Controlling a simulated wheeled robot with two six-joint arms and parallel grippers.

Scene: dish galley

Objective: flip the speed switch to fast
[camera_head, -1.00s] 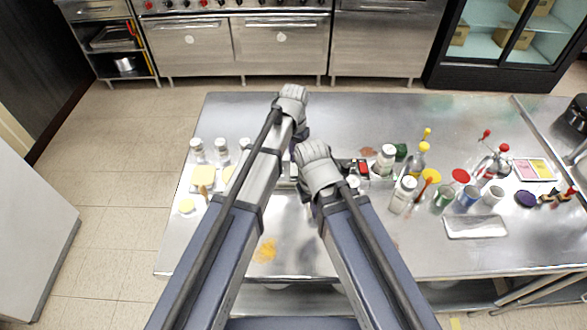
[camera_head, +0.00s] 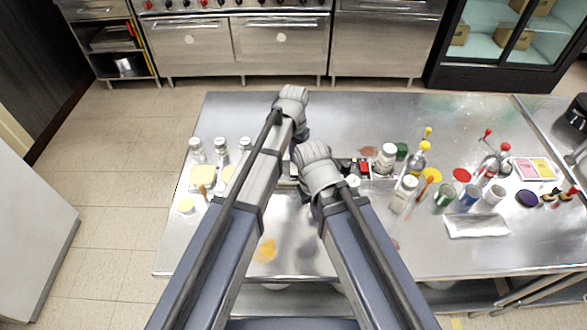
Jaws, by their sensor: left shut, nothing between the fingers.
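A dark control box with red and black parts (camera_head: 363,167) shows just right of my right forearm, near the middle of the steel table. Its left part is hidden behind my arms. I cannot make out the speed switch or its position. My left gripper (camera_head: 298,146) is mostly hidden behind its own wrist and forearm. Only a dark bit shows, over the table to the left of the box. It is shut and empty. My right wrist bends down beside the box, and its gripper is hidden behind the arm.
The steel table (camera_head: 350,115) has white-capped jars (camera_head: 220,146) on the left and bottles (camera_head: 386,157), colored cups (camera_head: 445,196) and a small metal tray (camera_head: 476,225) on the right. The table's far strip is mostly clear. Ovens (camera_head: 280,48) stand behind.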

